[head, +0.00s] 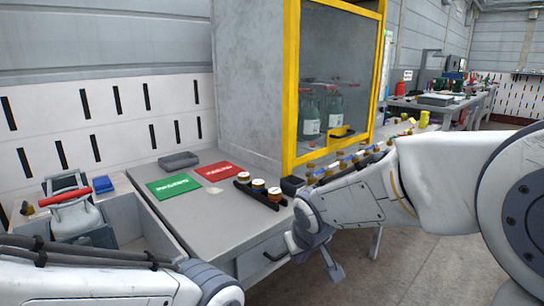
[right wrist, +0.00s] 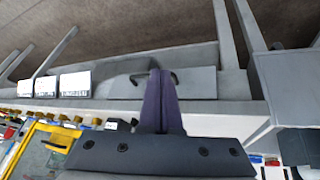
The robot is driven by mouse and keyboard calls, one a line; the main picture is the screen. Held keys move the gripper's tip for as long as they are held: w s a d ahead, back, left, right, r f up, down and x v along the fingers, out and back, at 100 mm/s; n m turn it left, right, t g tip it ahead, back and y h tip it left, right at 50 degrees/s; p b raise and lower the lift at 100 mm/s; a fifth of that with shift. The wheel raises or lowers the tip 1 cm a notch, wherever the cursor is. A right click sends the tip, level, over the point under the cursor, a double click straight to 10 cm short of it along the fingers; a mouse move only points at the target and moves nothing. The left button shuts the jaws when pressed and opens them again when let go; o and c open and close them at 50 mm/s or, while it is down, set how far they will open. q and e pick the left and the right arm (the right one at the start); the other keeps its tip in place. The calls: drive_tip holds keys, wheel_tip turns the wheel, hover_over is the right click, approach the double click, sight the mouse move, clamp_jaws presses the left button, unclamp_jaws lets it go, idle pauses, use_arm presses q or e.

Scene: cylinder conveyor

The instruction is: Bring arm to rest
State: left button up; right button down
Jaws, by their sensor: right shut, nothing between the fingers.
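My right gripper (head: 334,271) hangs in front of the workbench in the head view, pointing downward, with nothing held. In the right wrist view its two fingers (right wrist: 160,78) are pressed together, with no gap between them. My left arm crosses the bottom left corner of the head view; its gripper is out of the picture. Several small cylinders (head: 348,160) stand in a row on the conveyor behind my right forearm, which hides part of it. A black rack (head: 244,188) holds cylinders with white and orange-brown tops on the bench.
A green mat (head: 173,186) and a red mat (head: 217,171) lie on the grey bench (head: 215,222), with a grey tray (head: 179,160) behind. A yellow-framed cabinet (head: 290,85) with bottles rises beside them. A red-handled case (head: 70,210) stands at left. Floor is clear at lower right.

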drive_tip(key=s+d+f+m+g, duration=0.3)
drive_tip(key=s+d+f+m, duration=0.1)
drive_tip(key=s+d+f, duration=0.75)
drive_tip(key=s+a+f+n+g+b, duration=0.3)
drive_tip(key=s+a+n+b, duration=0.4)
drive_tip(key=s+a+b, duration=0.55)
wheel_tip(320, 180, up, 39)
drive_tip(key=s+p, duration=0.2)
drive_tip(key=p, duration=3.8)
drive_tip(key=shift+s+a+f, duration=0.15)
drive_tip(key=shift+s+a, duration=0.1)
